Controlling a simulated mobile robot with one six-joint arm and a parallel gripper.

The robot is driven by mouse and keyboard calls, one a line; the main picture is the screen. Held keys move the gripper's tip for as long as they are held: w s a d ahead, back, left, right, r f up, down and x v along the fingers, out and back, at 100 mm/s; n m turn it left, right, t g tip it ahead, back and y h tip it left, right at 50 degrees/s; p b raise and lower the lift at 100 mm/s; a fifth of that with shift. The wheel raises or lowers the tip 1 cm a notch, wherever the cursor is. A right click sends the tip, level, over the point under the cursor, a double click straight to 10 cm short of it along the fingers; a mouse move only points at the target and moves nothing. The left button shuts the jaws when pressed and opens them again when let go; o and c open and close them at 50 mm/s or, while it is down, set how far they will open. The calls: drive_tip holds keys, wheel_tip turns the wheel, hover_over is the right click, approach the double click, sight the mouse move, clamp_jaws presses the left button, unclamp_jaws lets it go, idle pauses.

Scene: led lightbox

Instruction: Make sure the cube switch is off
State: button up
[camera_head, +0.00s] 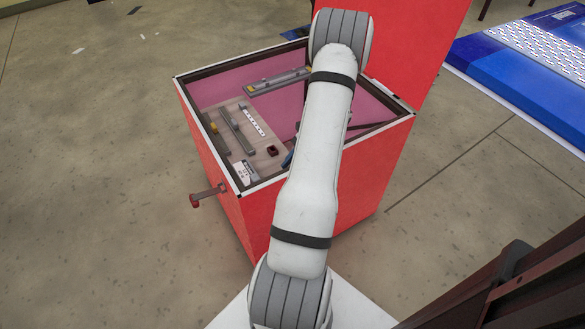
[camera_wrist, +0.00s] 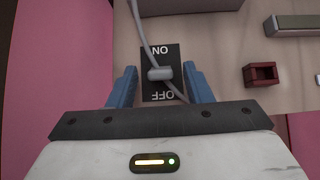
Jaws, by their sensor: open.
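The switch (camera_wrist: 174,54) shows in the wrist view as a dark plate with upside-down ON lettering at the top and OFF lettering at the bottom. A small grey block (camera_wrist: 160,73) sits between the two words. I cannot tell clearly which way it is set. My gripper (camera_wrist: 160,80) is open, with one blue finger on each side of the plate and nothing held. Whether a finger touches the switch is unclear. In the head view my arm hides the switch and most of my gripper; a bit of blue finger (camera_head: 288,159) shows inside the red box (camera_head: 212,156).
A grey cable (camera_wrist: 139,22) runs across the plate past the block. A dark red holder (camera_wrist: 262,74) lies to the right on the panel. The box's red lid (camera_head: 425,40) stands open at the back. A handle (camera_head: 205,196) sticks out at the box's left.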

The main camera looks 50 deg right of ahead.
drive_tip(key=p+v, duration=0.1)
drive_tip(key=v, duration=0.6)
drive_tip(key=shift+r+p, duration=0.1)
drive_tip(key=shift+p, duration=0.3)
